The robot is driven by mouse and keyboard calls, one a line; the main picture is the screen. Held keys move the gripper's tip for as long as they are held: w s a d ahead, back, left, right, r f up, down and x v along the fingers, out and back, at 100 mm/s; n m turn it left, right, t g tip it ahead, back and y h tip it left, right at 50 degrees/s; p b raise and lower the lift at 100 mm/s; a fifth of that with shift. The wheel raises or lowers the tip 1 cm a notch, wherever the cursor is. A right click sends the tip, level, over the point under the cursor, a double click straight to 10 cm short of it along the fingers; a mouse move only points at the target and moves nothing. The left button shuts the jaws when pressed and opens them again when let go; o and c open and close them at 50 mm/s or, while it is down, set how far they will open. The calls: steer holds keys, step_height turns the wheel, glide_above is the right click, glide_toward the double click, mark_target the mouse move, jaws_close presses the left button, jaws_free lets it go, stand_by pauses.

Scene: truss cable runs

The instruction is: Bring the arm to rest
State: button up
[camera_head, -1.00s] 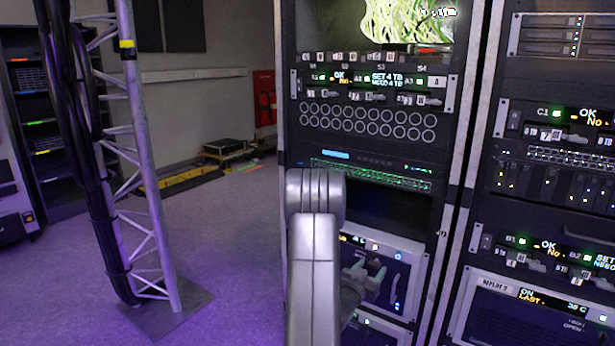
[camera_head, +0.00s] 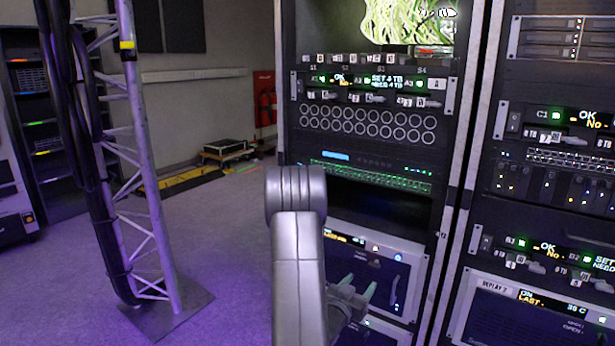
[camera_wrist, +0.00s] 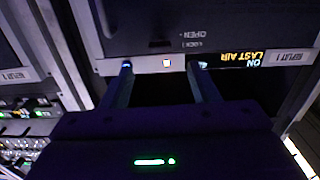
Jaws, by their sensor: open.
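My gripper (camera_head: 358,290) shows in the head view low in front of the middle rack, partly behind my own grey arm. Its two greenish fingers are apart with nothing seen between them. In the wrist view my gripper (camera_wrist: 163,68) has both fingers spread, pointing at a dark panel marked "OPEN" and "LOCK" (camera_wrist: 195,38), which appears upside down. The gap between the fingers looks empty. I cannot tell how far the fingertips are from the panel.
The equipment rack (camera_head: 365,150) stands close ahead, with a second rack (camera_head: 560,130) at its right. A truss upright (camera_head: 150,190) with black cables (camera_head: 90,200) stands at the left on a floor plate (camera_head: 190,305). The floor (camera_head: 225,230) between truss and rack is clear.

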mark_target(373, 266)
steer(key=x, duration=0.8)
steer(key=shift+w+d, duration=0.1)
steer(key=shift+d, duration=0.05)
steer(key=shift+r+m+p, duration=0.1)
steer(key=shift+m+p, duration=0.2)
steer(key=shift+m, duration=0.6)
steer(key=m+p, duration=0.2)
steer(key=m, duration=0.2)
steer(key=shift+p, duration=0.3)
steer(key=m+p, duration=0.6)
steer(key=shift+r, duration=0.1)
steer(key=v, duration=0.4)
steer(key=shift+f+b, duration=0.2)
steer(key=shift+b, duration=0.1)
steer(key=shift+v, duration=0.9)
